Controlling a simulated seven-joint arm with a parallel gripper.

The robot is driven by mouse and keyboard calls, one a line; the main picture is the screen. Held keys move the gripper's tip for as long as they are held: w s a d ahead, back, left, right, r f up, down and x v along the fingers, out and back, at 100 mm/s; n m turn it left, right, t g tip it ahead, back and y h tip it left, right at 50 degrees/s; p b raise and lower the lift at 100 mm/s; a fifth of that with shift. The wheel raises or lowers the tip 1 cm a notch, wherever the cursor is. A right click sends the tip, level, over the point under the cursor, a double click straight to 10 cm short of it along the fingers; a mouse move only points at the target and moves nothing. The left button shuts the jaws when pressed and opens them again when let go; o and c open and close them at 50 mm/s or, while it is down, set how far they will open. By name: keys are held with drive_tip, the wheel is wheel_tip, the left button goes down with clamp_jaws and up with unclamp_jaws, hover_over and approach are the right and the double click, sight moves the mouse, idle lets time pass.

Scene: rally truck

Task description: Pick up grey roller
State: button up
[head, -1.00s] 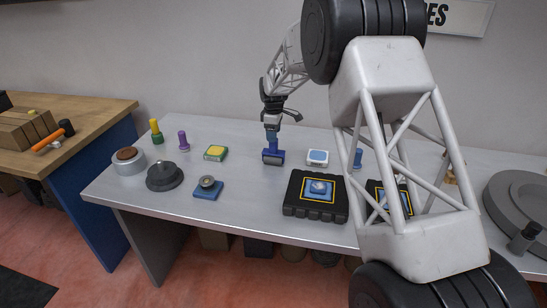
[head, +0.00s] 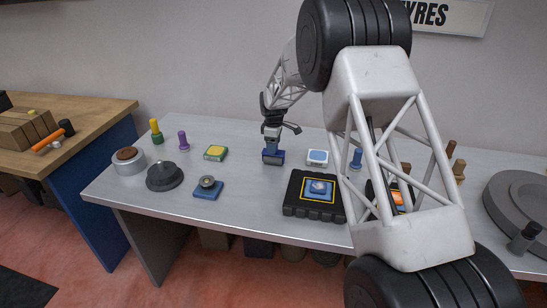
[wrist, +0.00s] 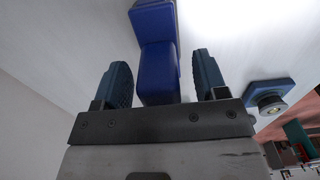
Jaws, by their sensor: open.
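My gripper (head: 270,130) is open and points down over a blue T-shaped tool (head: 273,156) on the grey table. In the wrist view my gripper (wrist: 160,85) has one finger on each side of the tool's blue upright part (wrist: 158,75), with gaps visible. The tool's wider blue end lies beyond the fingertips. No plainly grey roller shows. A dark grey cylinder (head: 525,236) stands at the far right, and I cannot tell whether it is a roller.
A blue square with a grey knob (head: 208,187) lies to the front left; it also shows in the wrist view (wrist: 268,95). A white-and-blue block (head: 317,158) sits right of the tool. A green-and-yellow block (head: 215,153) sits left. A black tray (head: 296,206) stands in front.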

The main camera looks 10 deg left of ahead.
drive_tip(key=shift+f, duration=0.55)
clamp_jaws()
idle(0.4)
